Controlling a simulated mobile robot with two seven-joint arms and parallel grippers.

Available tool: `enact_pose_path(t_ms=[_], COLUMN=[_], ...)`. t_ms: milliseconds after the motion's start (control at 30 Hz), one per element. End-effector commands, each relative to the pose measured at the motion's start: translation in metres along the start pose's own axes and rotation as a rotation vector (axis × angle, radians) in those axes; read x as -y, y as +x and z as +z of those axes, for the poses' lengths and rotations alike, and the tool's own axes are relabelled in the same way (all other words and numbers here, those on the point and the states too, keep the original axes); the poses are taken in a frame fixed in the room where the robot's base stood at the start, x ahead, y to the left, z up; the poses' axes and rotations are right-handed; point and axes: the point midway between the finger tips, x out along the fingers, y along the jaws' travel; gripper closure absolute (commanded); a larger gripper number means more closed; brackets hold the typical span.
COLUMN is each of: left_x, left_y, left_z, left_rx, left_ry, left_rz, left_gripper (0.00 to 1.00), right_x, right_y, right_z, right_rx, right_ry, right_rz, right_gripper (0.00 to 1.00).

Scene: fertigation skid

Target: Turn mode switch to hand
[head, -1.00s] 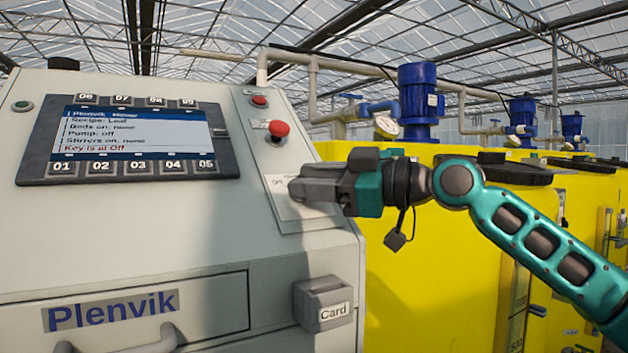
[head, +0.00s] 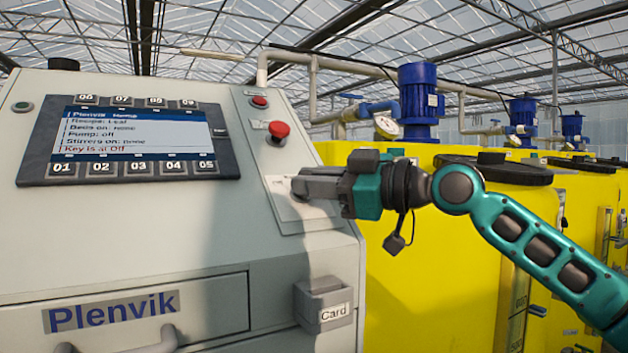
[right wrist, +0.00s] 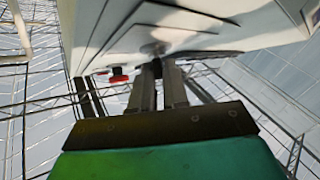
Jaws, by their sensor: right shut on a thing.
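The mode switch (right wrist: 156,67) is a small dark part on a round grey base, on the pale plate (head: 284,212) of the sloping grey cabinet face. In the head view my right gripper (head: 298,187) reaches in from the right, its fingertips at this plate and covering most of the switch. In the right wrist view my right gripper (right wrist: 157,82) is shut on the switch, one finger on each side. The screen (head: 137,137) has a red bottom line reading "Key is at Off". My left gripper is not in view.
A red mushroom button (head: 279,130) and a smaller red button (head: 259,101) sit above the plate. A card holder (head: 323,303) sticks out below it. Yellow tanks (head: 420,300) with blue motors (head: 419,105) stand to the right, behind my right arm.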

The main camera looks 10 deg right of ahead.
Motion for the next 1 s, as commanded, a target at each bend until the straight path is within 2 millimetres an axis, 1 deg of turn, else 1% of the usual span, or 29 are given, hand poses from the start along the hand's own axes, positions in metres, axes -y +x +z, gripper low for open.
enact_pose_path(t_ms=[200,367,1000], left_x=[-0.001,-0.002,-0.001], left_y=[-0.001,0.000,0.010], left_z=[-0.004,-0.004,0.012], left_rx=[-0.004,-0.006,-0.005], left_ry=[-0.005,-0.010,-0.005], left_rz=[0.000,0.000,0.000], left_gripper=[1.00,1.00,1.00], right_x=[0.002,0.004,0.009], right_y=[0.000,0.001,0.003], right_z=[0.000,0.001,0.000], right_rx=[0.000,-0.002,-0.003], right_ry=[0.049,0.099,0.309], right_rz=[0.078,0.153,0.471], right_gripper=[1.00,1.00,1.00])
